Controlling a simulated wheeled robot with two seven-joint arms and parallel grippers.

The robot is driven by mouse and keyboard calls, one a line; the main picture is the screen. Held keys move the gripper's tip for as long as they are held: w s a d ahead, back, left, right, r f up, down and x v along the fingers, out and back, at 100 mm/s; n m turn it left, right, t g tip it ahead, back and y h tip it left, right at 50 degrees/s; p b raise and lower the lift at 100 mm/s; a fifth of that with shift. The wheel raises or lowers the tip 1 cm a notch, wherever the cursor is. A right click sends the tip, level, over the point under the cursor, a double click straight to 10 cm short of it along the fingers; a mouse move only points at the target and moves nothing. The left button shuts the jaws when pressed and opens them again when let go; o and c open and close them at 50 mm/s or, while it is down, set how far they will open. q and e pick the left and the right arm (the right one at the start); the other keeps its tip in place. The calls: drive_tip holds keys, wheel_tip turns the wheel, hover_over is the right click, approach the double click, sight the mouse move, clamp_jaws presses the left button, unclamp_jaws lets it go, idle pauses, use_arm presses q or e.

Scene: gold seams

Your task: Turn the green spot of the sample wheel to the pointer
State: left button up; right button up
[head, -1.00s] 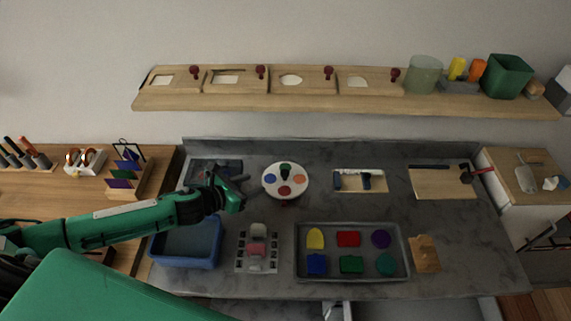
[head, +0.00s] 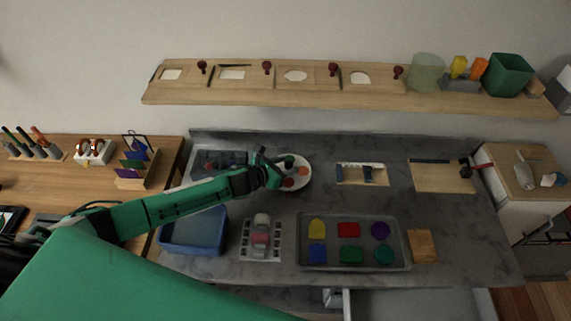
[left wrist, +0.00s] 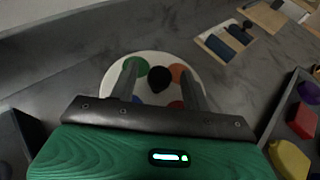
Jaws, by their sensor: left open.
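The sample wheel (head: 304,183) is a white disc with coloured spots on the grey counter, partly hidden by my left gripper (head: 274,170) in the head view. In the left wrist view the wheel (left wrist: 112,82) lies under my open fingers (left wrist: 160,80), with a black knob (left wrist: 160,79) at its centre between them. The green spot (left wrist: 137,66) is at the wheel's far left, close to the left finger; it also shows in the head view (head: 289,161). An orange spot (left wrist: 178,71) is at the right finger. I cannot make out the pointer. My right gripper is not in view.
A grey tray (head: 304,268) with coloured shapes lies in front of the wheel to the right. A blue bin (head: 192,252) stands to the left. A wooden tray with dark blocks (head: 381,178) lies right of the wheel. A shelf (head: 300,95) runs along the wall.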

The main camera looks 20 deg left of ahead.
use_arm(q)
drive_tip(key=shift+w, duration=0.1)
clamp_jaws()
drive_tip(key=shift+d, duration=0.1)
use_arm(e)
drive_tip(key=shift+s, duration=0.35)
use_arm(q)
drive_tip(key=shift+f, duration=0.1)
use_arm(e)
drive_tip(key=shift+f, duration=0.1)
